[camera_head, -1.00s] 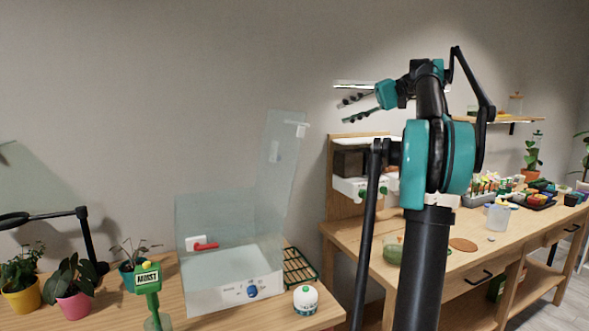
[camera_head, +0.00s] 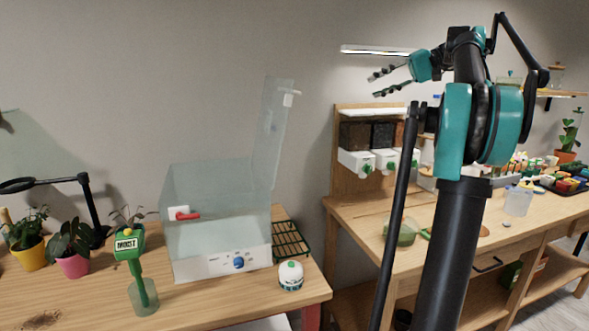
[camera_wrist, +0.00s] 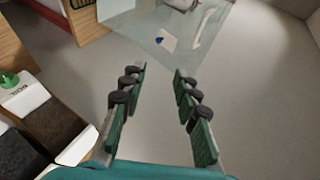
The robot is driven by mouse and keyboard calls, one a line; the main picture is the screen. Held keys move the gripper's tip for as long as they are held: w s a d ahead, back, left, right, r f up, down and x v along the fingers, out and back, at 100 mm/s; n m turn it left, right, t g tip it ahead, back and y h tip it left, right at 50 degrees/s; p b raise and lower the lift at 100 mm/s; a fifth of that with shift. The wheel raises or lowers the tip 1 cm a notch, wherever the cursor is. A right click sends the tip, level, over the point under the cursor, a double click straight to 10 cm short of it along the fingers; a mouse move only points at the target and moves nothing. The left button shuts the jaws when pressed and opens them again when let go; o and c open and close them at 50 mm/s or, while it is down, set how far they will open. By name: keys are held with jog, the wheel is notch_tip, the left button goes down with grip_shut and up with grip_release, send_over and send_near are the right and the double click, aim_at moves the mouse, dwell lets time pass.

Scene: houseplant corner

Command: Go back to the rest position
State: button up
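My gripper (camera_head: 390,80) is raised in front of the wall in the head view, its fingers pointing left. In the wrist view my gripper (camera_wrist: 158,95) shows two fingers spread apart with nothing between them, so it is open and empty. My arm is folded up over its dark column at the right of the head view.
A clear box with a raised lid (camera_head: 215,215) stands on the left table, beside a green moisture meter (camera_head: 130,255), potted plants and a white round timer (camera_head: 290,275). The right bench (camera_head: 365,215) holds a dispenser rack (camera_head: 350,125). The air around my gripper is clear.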

jog(key=s+a+f+h, duration=0.2)
jog(key=s+f, duration=0.1)
jog(key=f, duration=0.7)
jog(key=s+a+f+m+h, duration=0.1)
jog(key=s+a+f+h, duration=0.15)
jog(key=f, duration=0.85)
jog(key=s+a+f+h, duration=0.2)
jog(key=s+a+f, duration=0.1)
jog(key=f, duration=0.7)
jog(key=s+d+f+t+h, duration=0.1)
jog(key=s+f+h, duration=0.2)
jog(key=s+f, duration=0.7)
jog(key=s+f+t+h, duration=0.1)
jog(key=s+f+h, duration=0.2)
jog(key=s+f, duration=0.7)
notch_tip(320, 180, down, 5)
jog(key=shift+s+d+f+t, duration=0.1)
jog(key=shift+s+d+t, duration=0.05)
jog(key=shift+d+t, duration=0.25)
